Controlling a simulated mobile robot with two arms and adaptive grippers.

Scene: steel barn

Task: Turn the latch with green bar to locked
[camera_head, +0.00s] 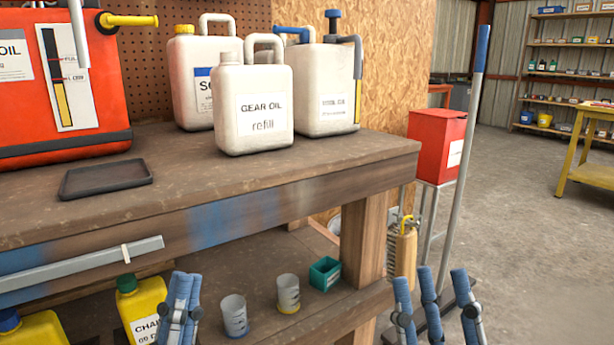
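No latch with a green bar can be made out in the head view. My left gripper (186,282) is at the bottom edge, in front of the bench's lower shelf. Its blue fingers overlap in this view, so its opening is unclear. My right gripper (431,277) is at the bottom right, to the right of the bench leg. Its blue fingers stand apart with nothing between them, so it is open.
The workbench (330,160) holds a red oil container (100,85), white jugs (250,85) and a black tray (105,178). Yellow bottles (140,300), cups (234,315) and a teal box (325,274) fill the lower shelf. Floor is free at right, beyond a blue-tipped pole (466,150).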

